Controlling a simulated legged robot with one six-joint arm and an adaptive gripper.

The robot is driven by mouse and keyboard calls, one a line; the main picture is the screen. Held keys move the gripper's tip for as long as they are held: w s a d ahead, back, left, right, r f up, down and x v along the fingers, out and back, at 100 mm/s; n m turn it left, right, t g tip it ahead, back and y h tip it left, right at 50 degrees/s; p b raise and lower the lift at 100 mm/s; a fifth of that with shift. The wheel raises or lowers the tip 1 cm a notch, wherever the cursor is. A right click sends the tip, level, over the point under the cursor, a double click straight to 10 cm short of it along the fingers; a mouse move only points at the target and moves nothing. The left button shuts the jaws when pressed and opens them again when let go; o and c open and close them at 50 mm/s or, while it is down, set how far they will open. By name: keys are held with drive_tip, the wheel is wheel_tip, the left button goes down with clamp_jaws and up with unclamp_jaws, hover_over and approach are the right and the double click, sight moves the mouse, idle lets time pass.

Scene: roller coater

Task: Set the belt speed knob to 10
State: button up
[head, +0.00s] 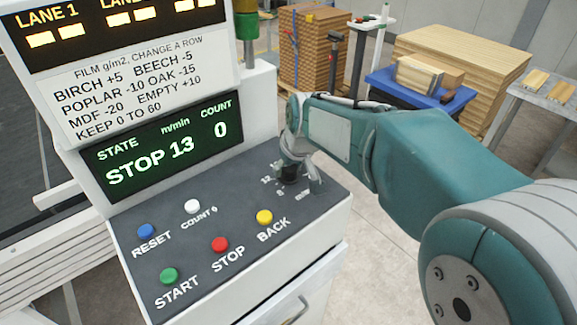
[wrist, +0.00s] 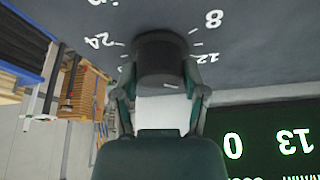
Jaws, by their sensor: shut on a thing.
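The belt speed knob (wrist: 160,58) is a dark round knob on the grey control panel, ringed by a printed scale. The wrist view shows 8, 12 and 24 on that scale, upside down or tilted. My gripper (wrist: 162,70) is shut on the knob, a finger on each side. In the head view my gripper (head: 296,178) reaches down to the panel's right back corner and hides most of the knob. The display (head: 162,146) reads STATE STOP, m/min 13, COUNT 0. It shows in part in the wrist view (wrist: 265,140).
The panel (head: 200,268) also bears START (head: 168,275), STOP (head: 220,244), BACK (head: 264,217), RESET (head: 146,230) and white COUNT (head: 192,206) buttons, left of my gripper. A sign (head: 140,85) with film values stands above. Wood stacks (head: 455,62) and a blue cart (head: 420,92) stand behind.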

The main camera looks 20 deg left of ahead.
drive_tip(key=n+g, duration=0.1)
drive_tip(key=n, duration=0.3)
drive_tip(key=shift+f+n+g+y, duration=0.2)
drive_tip(key=shift+n+g+y, duration=0.1)
drive_tip(key=shift+g, duration=0.1)
drive_tip(key=n, duration=0.2)
drive_tip(key=n+g, duration=0.1)
drive_tip(key=n, duration=0.1)
drive_tip(key=shift+n+g, duration=0.3)
drive_tip(key=o, duration=1.2)
drive_tip(key=shift+c, duration=0.2)
drive_tip(key=shift+w+r, duration=0.1)
drive_tip(key=shift+r, duration=0.05)
drive_tip(key=v, duration=1.1)
drive_tip(key=shift+w+d+r, duration=0.15)
drive_tip(key=shift+d+r, duration=0.1)
